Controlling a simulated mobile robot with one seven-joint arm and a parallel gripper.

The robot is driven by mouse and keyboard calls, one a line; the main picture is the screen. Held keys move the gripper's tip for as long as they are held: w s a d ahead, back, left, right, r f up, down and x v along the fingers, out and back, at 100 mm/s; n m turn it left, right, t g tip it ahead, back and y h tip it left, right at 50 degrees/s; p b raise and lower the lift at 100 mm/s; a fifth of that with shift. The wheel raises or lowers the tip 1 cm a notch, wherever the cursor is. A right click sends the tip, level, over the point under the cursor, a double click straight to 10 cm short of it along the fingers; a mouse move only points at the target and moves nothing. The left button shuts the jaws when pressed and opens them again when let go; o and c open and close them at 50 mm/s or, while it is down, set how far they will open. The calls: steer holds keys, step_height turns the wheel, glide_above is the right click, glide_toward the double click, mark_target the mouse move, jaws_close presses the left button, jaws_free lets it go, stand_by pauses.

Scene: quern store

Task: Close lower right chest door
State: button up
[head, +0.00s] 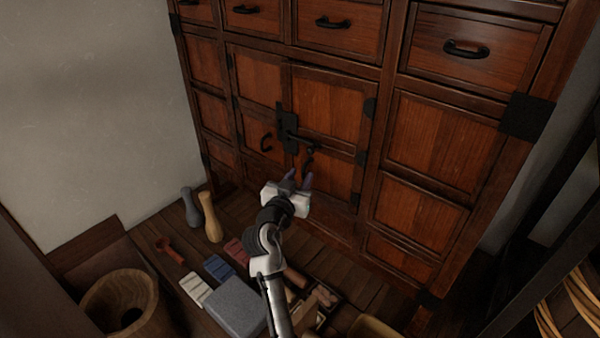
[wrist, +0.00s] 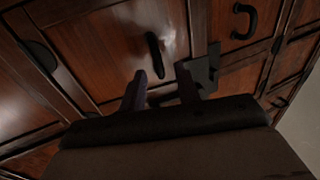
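The wooden chest (head: 438,208) stands against the wall, with a pair of doors low in its middle. The left door (head: 258,82) has a matching handle (head: 267,142), and a black lock plate (head: 287,130) sits at the meeting edges. My gripper (head: 299,177) is in front of the right door, just below its handle. Its two fingers are apart with nothing between them (wrist: 161,88).
On the floor at left stand a grey vase (head: 191,207) and a tan vase (head: 209,216). A grey block (head: 234,306), coloured bars (head: 218,268) and a wooden vessel (head: 120,305) lie near my arm. Floorboards before the chest's right side are mostly clear.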

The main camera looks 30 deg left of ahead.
steer(key=shift+w, duration=0.4)
steer(key=shift+c, duration=0.4)
jaws_close()
steer(key=shift+a, duration=0.1)
steer(key=w+b, duration=0.2)
steer(key=b, duration=0.1)
steer(key=shift+a+f, duration=0.1)
steer(key=shift+a, duration=0.15)
steer(key=shift+r, duration=0.25)
steer(key=shift+o, duration=0.4)
jaws_free()
steer(key=shift+w+a+f, duration=0.1)
steer(key=shift+a+f, duration=0.05)
steer(key=shift+a, duration=0.05)
steer(key=shift+d, duration=0.1)
